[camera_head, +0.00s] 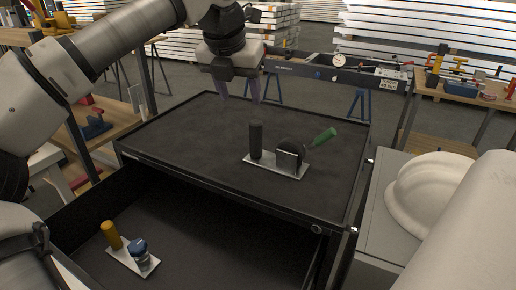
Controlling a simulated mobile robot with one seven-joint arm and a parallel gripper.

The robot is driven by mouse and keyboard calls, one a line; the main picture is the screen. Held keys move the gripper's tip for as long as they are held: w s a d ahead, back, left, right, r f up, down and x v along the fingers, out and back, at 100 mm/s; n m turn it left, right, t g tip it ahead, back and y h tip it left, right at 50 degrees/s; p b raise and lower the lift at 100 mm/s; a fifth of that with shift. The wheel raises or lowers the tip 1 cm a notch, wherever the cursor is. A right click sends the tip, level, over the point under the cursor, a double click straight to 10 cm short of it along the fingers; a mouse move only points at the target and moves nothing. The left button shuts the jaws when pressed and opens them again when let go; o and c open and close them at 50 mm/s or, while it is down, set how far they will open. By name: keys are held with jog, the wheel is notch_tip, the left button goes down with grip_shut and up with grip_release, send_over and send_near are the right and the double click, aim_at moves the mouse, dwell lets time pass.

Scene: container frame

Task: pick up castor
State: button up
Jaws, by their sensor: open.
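A metal plate (262,162) lies on the black top of a tool cabinet. On it stand a black upright cylinder (256,140) and a dark rounded part (290,152) that looks like a castor wheel. My gripper (240,99) hangs above the cabinet top, up and left of the plate. It points down, its two fingers are apart, and nothing is between them. A second plate (146,264) lies in the open drawer below, with a yellow cylinder (111,235) and a blue rounded part (138,247).
The cabinet top (190,135) is clear around the plate. The open drawer (235,235) is mostly empty. A white helmet (425,185) sits on a grey surface at the right. Workbenches with tools stand left and right, and a level-like bar (320,72) is behind.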

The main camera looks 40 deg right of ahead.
aim_at(256, 136)
jog(key=x, duration=0.2)
jog(key=s+x, duration=0.1)
jog(key=x, duration=0.2)
jog(key=d+x, duration=0.1)
jog(key=x, duration=0.2)
jog(key=shift+s+f, duration=0.1)
jog(key=shift+s, duration=0.05)
jog(key=shift+s+p+x, duration=0.2)
jog(key=shift+p+x, duration=0.65)
jog(key=shift+x, duration=1.85)
jog(key=shift+a+f, duration=0.1)
jog(key=shift+a, duration=0.05)
grip_shut()
